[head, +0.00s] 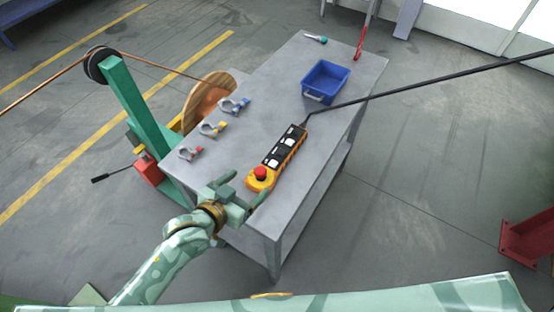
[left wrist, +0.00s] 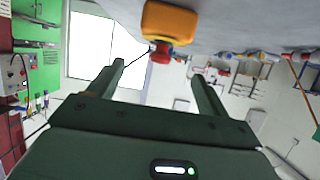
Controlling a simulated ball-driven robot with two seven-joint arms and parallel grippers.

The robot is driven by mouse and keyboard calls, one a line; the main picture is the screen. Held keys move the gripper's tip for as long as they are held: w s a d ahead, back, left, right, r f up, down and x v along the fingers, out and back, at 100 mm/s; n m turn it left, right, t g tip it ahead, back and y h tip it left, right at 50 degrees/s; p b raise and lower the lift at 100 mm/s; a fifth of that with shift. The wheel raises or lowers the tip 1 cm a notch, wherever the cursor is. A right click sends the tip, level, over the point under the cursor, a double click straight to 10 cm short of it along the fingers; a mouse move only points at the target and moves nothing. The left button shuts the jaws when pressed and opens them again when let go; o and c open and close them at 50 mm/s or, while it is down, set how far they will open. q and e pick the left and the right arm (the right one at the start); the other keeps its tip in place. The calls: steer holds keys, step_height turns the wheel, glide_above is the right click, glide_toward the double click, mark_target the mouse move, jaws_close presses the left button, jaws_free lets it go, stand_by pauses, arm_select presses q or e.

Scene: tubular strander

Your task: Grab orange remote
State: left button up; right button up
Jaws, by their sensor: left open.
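The orange remote (head: 283,157) lies on the grey table (head: 238,137), with black and white keys along its top and a red knob at its near end. A black cable runs from its far end. In the left wrist view the remote's orange end (left wrist: 170,22) and red knob (left wrist: 160,53) show beyond the fingertips. My left gripper (head: 243,189) is open and empty at the table's near edge, just short of the knob end. Its two spread fingers (left wrist: 158,70) show in the left wrist view, with nothing between them. My right gripper is not in view.
Several clamps with red, yellow and blue parts (head: 212,129) lie left of the remote. A blue bin (head: 326,82) stands farther back, with a small teal-handled tool (head: 316,38) behind it. The black cable (head: 430,84) crosses the table's right side. A green post with a pulley (head: 130,115) stands left.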

mark_target(257, 176)
arm_select(q)
steer(key=b+x, duration=0.1)
steer(key=x, duration=0.4)
steer(key=shift+a+f, duration=0.1)
steer(key=shift+a, duration=0.05)
steer(key=shift+w+d+f, duration=0.25)
steer(key=shift+w+d, duration=0.15)
steer(key=b+x, duration=0.2)
steer(key=x, duration=0.2)
steer(key=shift+w+d+f, duration=0.1)
steer(key=shift+w+f, duration=0.05)
steer(key=shift+f, duration=0.1)
steer(key=shift+r, duration=0.1)
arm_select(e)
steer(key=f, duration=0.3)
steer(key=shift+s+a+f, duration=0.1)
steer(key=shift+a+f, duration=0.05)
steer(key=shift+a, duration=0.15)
arm_select(q)
steer(key=c, duration=1.4)
